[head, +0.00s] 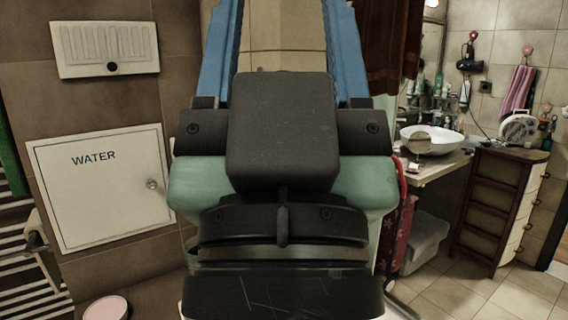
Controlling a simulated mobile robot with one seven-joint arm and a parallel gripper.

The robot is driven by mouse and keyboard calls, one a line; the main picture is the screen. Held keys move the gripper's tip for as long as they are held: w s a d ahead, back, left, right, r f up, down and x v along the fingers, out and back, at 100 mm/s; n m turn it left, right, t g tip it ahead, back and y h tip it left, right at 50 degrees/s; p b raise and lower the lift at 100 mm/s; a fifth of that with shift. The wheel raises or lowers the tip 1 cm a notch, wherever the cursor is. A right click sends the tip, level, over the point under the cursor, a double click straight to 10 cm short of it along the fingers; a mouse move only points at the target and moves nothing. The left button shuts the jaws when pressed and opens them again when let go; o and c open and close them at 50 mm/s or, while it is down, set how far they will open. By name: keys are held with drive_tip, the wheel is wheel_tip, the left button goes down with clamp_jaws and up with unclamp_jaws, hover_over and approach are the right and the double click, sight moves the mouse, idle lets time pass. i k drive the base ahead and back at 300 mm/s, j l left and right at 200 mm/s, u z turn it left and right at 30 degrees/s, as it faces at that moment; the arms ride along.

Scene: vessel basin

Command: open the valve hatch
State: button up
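The valve hatch (97,190) is a white square door marked "WATER" on the brown tiled wall at the left of the head view. It looks shut, flush in its frame. A small round metal knob (152,184) sits near its right edge. My own arm and body parts, black, green and blue, fill the middle of the view, just right of the hatch, and hide the wall behind them. I cannot make out my gripper or its fingers.
A white vent panel (107,49) is above the hatch. A pink-topped round object (107,309) is below it. At right are a white basin (431,140) on a counter, a brown drawer unit (500,203) and a grey box (424,244). Some tiled floor (456,287) is clear.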

sight(98, 188)
drive_tip(key=i+j, duration=0.9)
drive_tip(key=i, duration=0.2)
